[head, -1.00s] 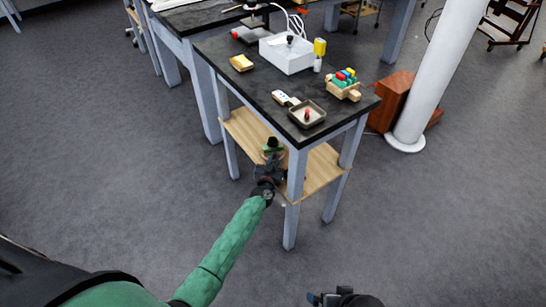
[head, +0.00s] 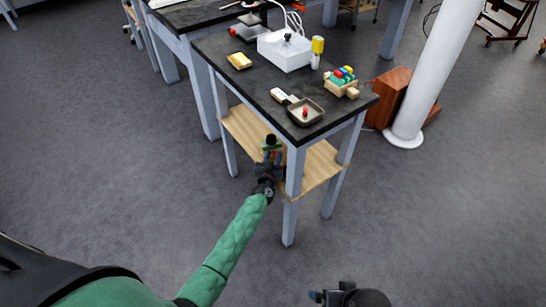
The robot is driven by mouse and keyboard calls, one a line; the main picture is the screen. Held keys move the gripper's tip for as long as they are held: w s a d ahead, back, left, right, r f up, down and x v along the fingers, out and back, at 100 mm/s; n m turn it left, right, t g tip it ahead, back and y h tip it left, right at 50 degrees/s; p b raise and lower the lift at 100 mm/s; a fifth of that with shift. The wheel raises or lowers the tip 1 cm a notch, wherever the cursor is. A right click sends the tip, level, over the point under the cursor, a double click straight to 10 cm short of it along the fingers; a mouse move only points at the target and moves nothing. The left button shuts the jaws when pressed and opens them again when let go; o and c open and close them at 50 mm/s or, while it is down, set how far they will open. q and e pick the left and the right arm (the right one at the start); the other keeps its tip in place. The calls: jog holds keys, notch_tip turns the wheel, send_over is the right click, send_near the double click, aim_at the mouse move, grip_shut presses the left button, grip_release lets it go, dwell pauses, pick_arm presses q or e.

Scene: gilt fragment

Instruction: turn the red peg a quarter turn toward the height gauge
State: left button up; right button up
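A small red peg-like piece (head: 305,112) stands in a shallow tray (head: 320,114) at the dark table's near corner. A wooden block rack (head: 342,90) behind it also holds small coloured pieces, some red; they are too small to tell apart. I cannot identify the height gauge for sure. My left gripper (head: 271,160) is low at the table's front, by the wooden lower shelf, well below the tray. A small green and black thing (head: 271,143) shows just beyond its fingers; I cannot tell whether they touch it. My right gripper (head: 318,297) is at the bottom edge, far from the table.
The dark tabletop (head: 252,85) also carries a white box (head: 285,52), a yellow block (head: 239,61) and a yellow-topped bottle (head: 317,48). The wooden lower shelf (head: 242,125) and table legs stand close to my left arm.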

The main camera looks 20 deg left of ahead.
pick_arm(q)
jog(key=s, duration=0.7)
jog(key=shift+s+d, duration=0.25)
jog(key=shift+d, duration=0.05)
pick_arm(e)
jog(key=shift+w+a+f, duration=0.1)
jog(key=shift+a+f, duration=0.05)
jog(key=shift+f, duration=0.15)
pick_arm(q)
jog(key=shift+c, duration=0.2)
pick_arm(e)
jog(key=shift+r, duration=0.1)
